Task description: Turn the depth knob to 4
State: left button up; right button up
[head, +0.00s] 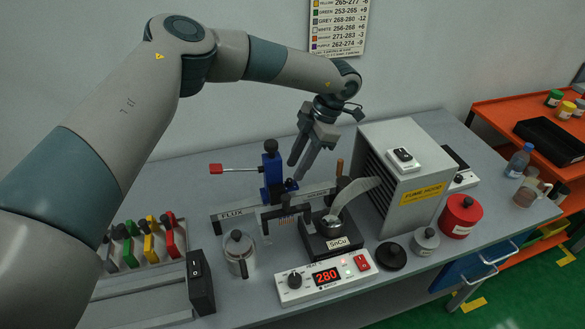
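A blue upright post (272,172) with a black knob (270,147) on top and a red-tipped lever (216,169) stands behind the solder pot (332,230). A control box (326,278) in front shows 280 in red and has a black dial (295,280) at its left end. No readable depth label or scale shows, so I cannot tell which knob is the depth knob or its setting. My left gripper (296,171) points down, right of the post's black knob, with its fingers apart and nothing between them. My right gripper is out of view.
A grey fume hood (409,182) stands close on the right. A grey canister (425,242) and red canister (461,216) stand right. An orange cart (513,117) is beyond.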

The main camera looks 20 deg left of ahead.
aim_at(289, 179)
pick_arm(q)
jog(key=shift+p+x, duration=0.55)
jog(key=shift+x, duration=1.4)
grip_shut()
